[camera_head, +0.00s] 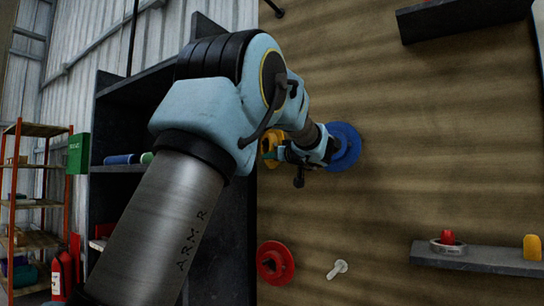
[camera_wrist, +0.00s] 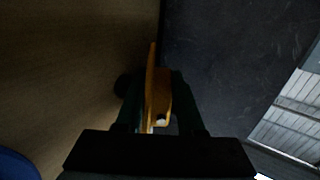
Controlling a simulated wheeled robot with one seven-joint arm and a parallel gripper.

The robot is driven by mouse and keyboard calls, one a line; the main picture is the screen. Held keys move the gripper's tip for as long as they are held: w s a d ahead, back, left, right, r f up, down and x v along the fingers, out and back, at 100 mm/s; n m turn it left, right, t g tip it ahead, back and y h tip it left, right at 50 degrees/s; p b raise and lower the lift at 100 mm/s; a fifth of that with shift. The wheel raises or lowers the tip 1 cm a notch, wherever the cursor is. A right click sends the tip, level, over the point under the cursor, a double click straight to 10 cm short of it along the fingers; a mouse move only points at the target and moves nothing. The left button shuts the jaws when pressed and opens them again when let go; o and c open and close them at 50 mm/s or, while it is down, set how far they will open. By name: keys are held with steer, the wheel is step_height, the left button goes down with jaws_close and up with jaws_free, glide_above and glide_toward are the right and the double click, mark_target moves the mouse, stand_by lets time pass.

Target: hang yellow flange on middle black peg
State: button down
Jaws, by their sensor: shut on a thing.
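The yellow flange (camera_head: 269,143) is at the left edge of the brown board, partly hidden by my gripper (camera_head: 285,153). In the wrist view the yellow flange (camera_wrist: 156,95) is seen nearly edge-on between the two dark fingers of my gripper (camera_wrist: 157,110), which is shut on it. A dark rounded shape (camera_wrist: 124,84) shows left of the flange, against the board; I cannot tell whether it is a peg. A black peg (camera_head: 276,9) shows at the top of the board. Whether the flange is around or beside the middle peg is hidden.
A blue flange (camera_head: 345,147) is on the board close to my wrist. A red flange (camera_head: 275,263) and a white peg (camera_head: 338,268) are lower down. A dark shelf (camera_head: 480,258) with small items juts out at right. A dark cabinet (camera_head: 226,230) stands at left.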

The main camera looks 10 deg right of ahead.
steer(key=shift+w+d+f+b, duration=0.2)
steer(key=shift+f+b, duration=0.1)
steer(key=shift+b, duration=0.4)
steer(key=shift+w+d+b, duration=0.1)
steer(key=shift+b, duration=0.25)
